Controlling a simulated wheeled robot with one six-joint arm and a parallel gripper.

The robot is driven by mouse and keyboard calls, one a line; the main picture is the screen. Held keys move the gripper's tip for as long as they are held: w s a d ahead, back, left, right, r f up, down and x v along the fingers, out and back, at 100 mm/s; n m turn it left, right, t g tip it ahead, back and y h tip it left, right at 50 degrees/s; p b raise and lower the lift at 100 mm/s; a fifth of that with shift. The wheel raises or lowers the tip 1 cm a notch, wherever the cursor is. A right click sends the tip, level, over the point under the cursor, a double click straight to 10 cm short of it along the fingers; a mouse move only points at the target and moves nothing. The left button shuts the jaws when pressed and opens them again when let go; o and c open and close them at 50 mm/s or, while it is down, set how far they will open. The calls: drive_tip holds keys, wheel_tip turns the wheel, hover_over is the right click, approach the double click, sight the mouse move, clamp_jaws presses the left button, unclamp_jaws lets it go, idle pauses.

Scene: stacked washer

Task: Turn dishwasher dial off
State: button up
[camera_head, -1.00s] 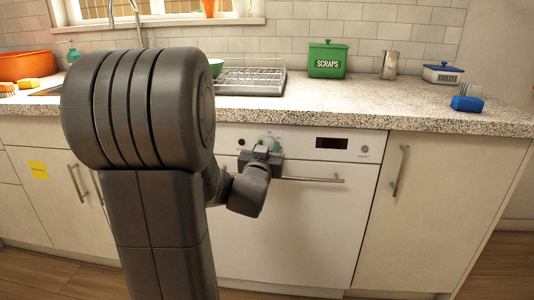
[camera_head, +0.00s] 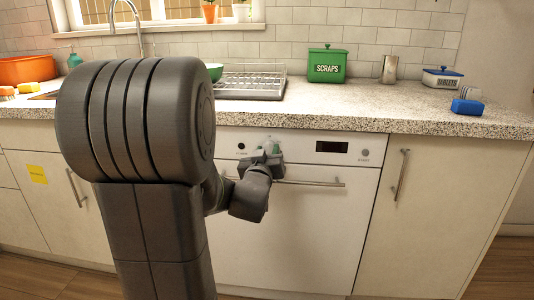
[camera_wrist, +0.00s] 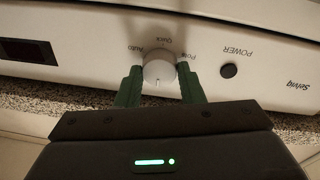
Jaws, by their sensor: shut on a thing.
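The dishwasher (camera_head: 300,225) is a white front under the counter with a bar handle (camera_head: 315,183). Its dial (camera_wrist: 159,72) is a round light knob with a small mark at its lower edge in the wrist view, where it appears upside down. Labels reading Auto, Quick and another word stand around it. My gripper (camera_wrist: 160,80) has its two green fingers on either side of the dial and is shut on it. In the head view my gripper (camera_head: 268,148) is at the control panel, and the dial is mostly hidden there.
A black power button (camera_wrist: 229,71) sits beside the dial. A dark display (camera_head: 332,147) and a round button (camera_head: 365,152) are further right on the panel. The speckled counter (camera_head: 330,113) overhangs just above. A cabinet handle (camera_head: 400,175) stands out at the right.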

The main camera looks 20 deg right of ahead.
drive_tip(key=o, duration=1)
drive_tip(key=p+v, duration=0.2)
drive_tip(key=v, duration=1.2)
drive_tip(key=shift+w, duration=0.1)
drive_tip(key=b+x, duration=0.2)
drive_tip(key=x, duration=1.1)
drive_tip(key=shift+f, duration=0.1)
drive_tip(key=shift+w+d, duration=0.35)
drive_tip(key=shift+s+a, duration=0.1)
